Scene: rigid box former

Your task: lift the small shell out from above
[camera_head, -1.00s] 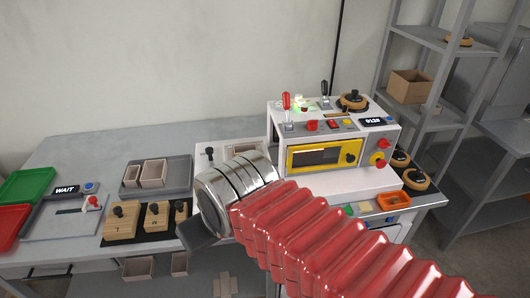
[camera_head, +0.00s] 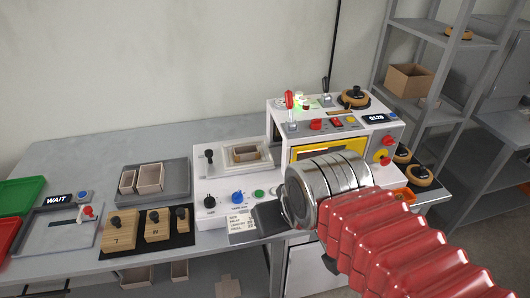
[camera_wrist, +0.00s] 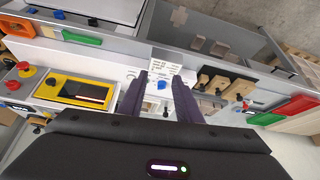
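A small tan shell (camera_head: 246,153) sits in the recess of the white forming station (camera_head: 218,160), left of the yellow-framed machine. Its rim shows from above in the head view. My gripper (camera_wrist: 159,79) is open, its two dark fingers well apart with nothing between them. In the head view my gripper (camera_head: 264,217) is in front of the station, nearer the camera than the shell and to its lower right, apart from it. In the wrist view the fingers point toward the station's front panel with its blue knob (camera_wrist: 161,86); I cannot make out the shell there.
A grey tray (camera_head: 181,182) at left holds two tan shells (camera_head: 150,178). Wooden blocks with black knobs (camera_head: 119,232) stand on a black mat. A lever (camera_head: 209,156) stands left of the recess. The machine (camera_head: 330,127) rises at right. The table's back left is clear.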

